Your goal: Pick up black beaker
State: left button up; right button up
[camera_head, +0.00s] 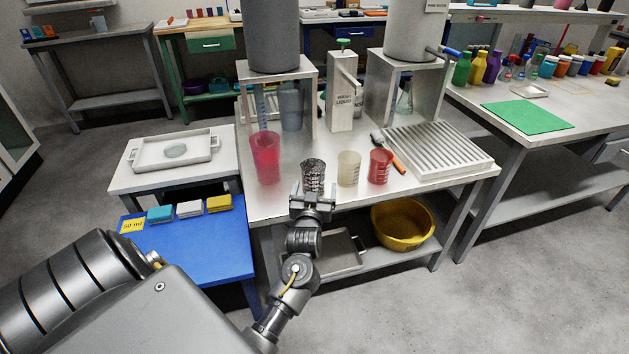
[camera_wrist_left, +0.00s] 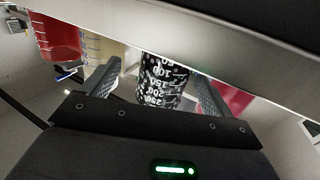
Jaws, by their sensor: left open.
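The black beaker (camera_head: 313,174), dark with white markings, stands upright near the front edge of the steel table (camera_head: 262,207). My left gripper (camera_head: 312,194) is open at table height, directly in front of it. In the left wrist view the black beaker (camera_wrist_left: 163,80) shows between the two spread fingers of the left gripper (camera_wrist_left: 158,85), with gaps on both sides. Its printed numbers appear upside down there, and part of it is hidden by a pale bar across the picture. My right gripper is not in view.
A tall pink beaker (camera_head: 265,157) stands left of the black beaker. A cream beaker (camera_head: 348,168) and a red beaker (camera_head: 380,166) stand close on its right. A slatted rack (camera_head: 437,150) lies further right. A yellow basin (camera_head: 402,224) is on the lower shelf.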

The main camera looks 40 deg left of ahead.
pick_arm(q)
jog(key=shift+x, duration=0.85)
jog(key=w+a, duration=0.2)
jog(key=shift+w+a+f, duration=0.1)
jog(key=shift+w+a, duration=0.2)
jog(key=shift+a, duration=0.05)
jog(key=shift+w+a, duration=0.15)
jog(key=shift+w, duration=0.15)
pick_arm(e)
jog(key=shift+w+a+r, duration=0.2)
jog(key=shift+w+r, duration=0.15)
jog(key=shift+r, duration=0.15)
pick_arm(q)
jog(key=c, duration=1.2)
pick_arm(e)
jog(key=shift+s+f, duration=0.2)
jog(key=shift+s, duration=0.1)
pick_arm(q)
jog(key=shift+o, duration=0.2)
jog(key=shift+r, duration=0.2)
